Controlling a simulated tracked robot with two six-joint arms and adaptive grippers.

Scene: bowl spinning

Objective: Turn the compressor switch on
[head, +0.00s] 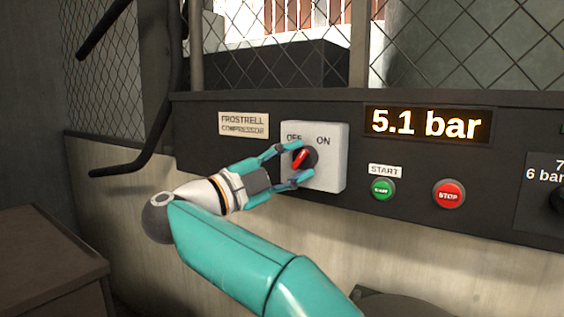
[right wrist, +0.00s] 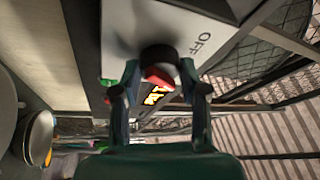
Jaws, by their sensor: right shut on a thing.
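The compressor switch is a pale grey box (head: 330,165) on the dark panel, marked OFF at upper left and ON at upper right. Its round dark knob (head: 311,159) carries a red pointer bar (head: 302,157), slanting from lower left to upper right. My right gripper (head: 299,162) reaches in from the left, with one finger above and one below the knob, shut on it. In the right wrist view the fingers flank the dark knob (right wrist: 158,56), and the red bar (right wrist: 158,77) shows between them. My left gripper is not in view.
A lit display (head: 427,124) reads 5.1 bar. A green START button (head: 382,189) and a red STOP button (head: 449,194) sit right of the switch box. A FROSTRELL COMPRESSOR label (head: 243,125) is at its left. Wire mesh rises behind the panel. A brown box (head: 50,250) stands at lower left.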

